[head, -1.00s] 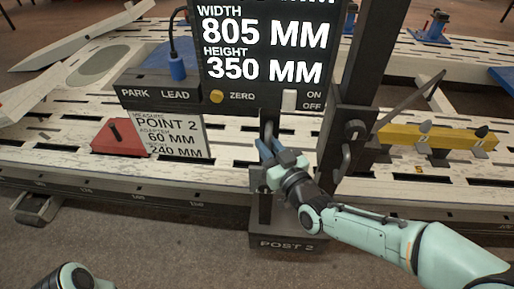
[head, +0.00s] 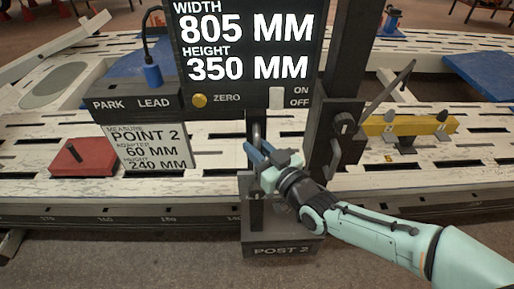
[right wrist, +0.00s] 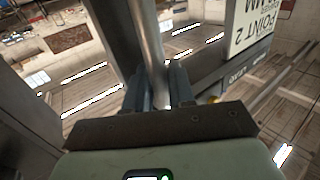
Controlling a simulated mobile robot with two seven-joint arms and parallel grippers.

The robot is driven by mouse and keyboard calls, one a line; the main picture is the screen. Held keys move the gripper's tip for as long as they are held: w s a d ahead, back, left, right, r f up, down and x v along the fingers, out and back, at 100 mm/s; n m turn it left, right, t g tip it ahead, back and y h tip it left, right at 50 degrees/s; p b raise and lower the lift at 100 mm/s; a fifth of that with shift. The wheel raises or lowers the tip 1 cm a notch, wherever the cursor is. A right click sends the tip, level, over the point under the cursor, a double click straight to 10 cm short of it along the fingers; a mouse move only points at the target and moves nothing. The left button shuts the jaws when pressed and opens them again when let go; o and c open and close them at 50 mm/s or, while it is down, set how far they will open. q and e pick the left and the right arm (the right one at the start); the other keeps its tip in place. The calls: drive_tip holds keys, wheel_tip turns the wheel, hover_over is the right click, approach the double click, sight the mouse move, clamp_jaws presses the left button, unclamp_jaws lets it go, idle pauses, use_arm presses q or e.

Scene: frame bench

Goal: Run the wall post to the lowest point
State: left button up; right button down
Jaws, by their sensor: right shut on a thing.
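The wall post (head: 348,50) is a dark upright column, its base labelled POST 2 at the front edge of the white slotted bench. A dark readout box (head: 228,99) is beside the column; its screen reads width 805 mm, height 350 mm. Below it hangs a vertical metal handle (head: 257,131). My right gripper (head: 259,153) is shut on this handle. In the right wrist view, the gripper (right wrist: 161,88) has its fingers on either side of the metal bar (right wrist: 150,42). The fingers hide part of the handle. My left gripper is out of view.
A card (head: 147,147) reads Point 2, adapter 60 mm, height 240 mm. A red block (head: 83,158) lies left of it. A blue lead plug (head: 153,76) stands in the Park Lead holder. A yellow bar (head: 410,131) with clamps is at right, near a lever (head: 390,92).

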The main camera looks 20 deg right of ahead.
drive_tip(key=c, duration=1.1)
unclamp_jaws()
drive_tip(key=shift+r, duration=0.1)
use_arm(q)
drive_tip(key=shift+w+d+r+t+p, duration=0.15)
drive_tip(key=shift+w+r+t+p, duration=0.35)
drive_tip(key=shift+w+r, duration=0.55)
use_arm(e)
drive_tip(key=v, duration=1.3)
drive_tip(key=shift+s, duration=0.15)
